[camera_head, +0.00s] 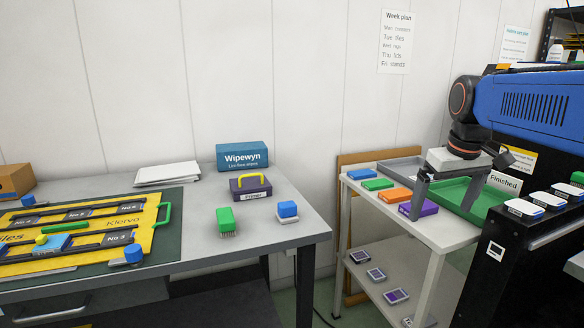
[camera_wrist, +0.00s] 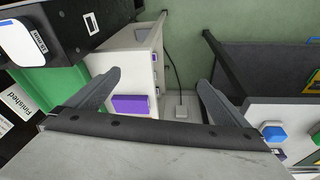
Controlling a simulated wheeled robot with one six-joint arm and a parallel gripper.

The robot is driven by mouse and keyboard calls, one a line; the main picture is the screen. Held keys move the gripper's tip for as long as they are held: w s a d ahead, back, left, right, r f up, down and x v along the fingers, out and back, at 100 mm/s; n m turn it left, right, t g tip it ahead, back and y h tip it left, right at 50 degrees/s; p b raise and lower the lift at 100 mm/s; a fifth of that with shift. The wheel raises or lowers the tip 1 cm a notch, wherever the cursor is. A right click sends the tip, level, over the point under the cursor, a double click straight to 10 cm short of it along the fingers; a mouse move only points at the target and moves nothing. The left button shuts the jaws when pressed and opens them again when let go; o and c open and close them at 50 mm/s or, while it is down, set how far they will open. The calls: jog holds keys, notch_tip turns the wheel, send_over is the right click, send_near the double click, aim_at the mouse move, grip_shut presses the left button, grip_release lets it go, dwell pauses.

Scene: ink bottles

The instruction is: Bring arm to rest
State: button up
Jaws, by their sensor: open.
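My gripper (camera_head: 445,198) hangs above the right part of the small white side table (camera_head: 436,236) in the head view, fingers pointing down. In the wrist view my gripper (camera_wrist: 159,80) has its two grey fingers spread wide with nothing between them. A purple block (camera_wrist: 131,104) lies on the white table beside the left finger; it also shows in the head view (camera_head: 424,208). The arm reaches in from the right, past a blue housing.
Orange (camera_head: 396,195), green (camera_head: 378,184) and blue (camera_head: 362,173) blocks line the side table by a green tray (camera_head: 452,191). A black unit (camera_head: 510,255) carries white-and-blue pieces at right. The grey workbench (camera_head: 190,265) holds a yellow board (camera_head: 150,243) and a Wipewyn box (camera_head: 244,157).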

jog(key=s+a+f+t, duration=0.1)
jog(key=s+a+f, duration=0.1)
jog(key=s+f, duration=0.6)
jog(key=s+a+f+m+t, duration=0.1)
jog(key=s+a+f, duration=0.2)
jog(key=s+f, duration=0.6)
jog(key=s, duration=0.3)
jog(key=shift+s+a+m, duration=0.3)
